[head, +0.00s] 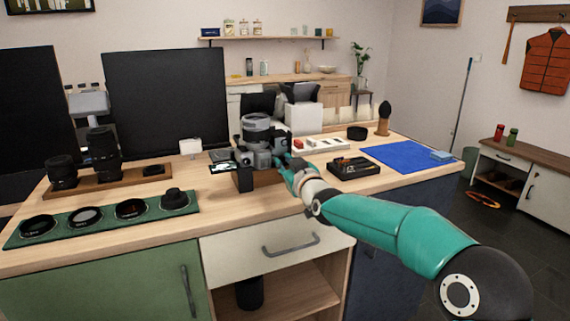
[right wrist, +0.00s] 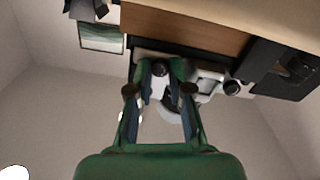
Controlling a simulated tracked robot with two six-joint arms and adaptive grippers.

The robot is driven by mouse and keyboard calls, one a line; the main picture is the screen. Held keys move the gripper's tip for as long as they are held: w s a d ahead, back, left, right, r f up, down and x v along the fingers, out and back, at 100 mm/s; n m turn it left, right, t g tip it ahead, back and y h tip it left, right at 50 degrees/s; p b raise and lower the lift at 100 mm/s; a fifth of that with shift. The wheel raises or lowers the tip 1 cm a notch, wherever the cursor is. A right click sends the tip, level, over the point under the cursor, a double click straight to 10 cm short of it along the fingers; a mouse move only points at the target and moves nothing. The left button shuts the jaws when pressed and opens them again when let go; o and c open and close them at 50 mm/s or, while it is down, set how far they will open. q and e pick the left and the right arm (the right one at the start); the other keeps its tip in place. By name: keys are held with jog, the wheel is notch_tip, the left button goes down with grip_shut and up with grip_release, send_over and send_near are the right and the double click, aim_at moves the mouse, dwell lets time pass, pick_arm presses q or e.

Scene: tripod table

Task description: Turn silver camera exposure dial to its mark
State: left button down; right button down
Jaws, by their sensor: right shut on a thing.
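The silver camera (head: 257,135) stands near the table's middle, on a wooden block with dark parts at its front, in the head view. My right gripper (head: 284,163) reaches it from the right, at its lower right side. In the right wrist view, the fingers of my right gripper (right wrist: 161,72) are closed around a small dark round knob, which looks like the exposure dial (right wrist: 159,69). A pale part of the camera (right wrist: 210,80) shows beside the fingers. The dial's mark cannot be made out, and the gripper hides the dial in the head view. My left gripper is not in view.
A green mat (head: 103,223) with several lens filters lies at the front left. A wooden tray (head: 125,183) with lenses is behind it. A black box (head: 354,168) and a blue cloth (head: 408,156) lie to the right. The front middle of the table is clear.

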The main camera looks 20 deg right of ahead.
jog(key=c, duration=1.1)
grip_release()
jog(key=shift+f, duration=0.2)
jog(key=shift+s+r, duration=0.1)
jog(key=shift+s, duration=0.25)
jog(key=s, duration=0.7)
jog(key=shift+s+d, duration=0.1)
jog(key=shift+d, duration=0.1)
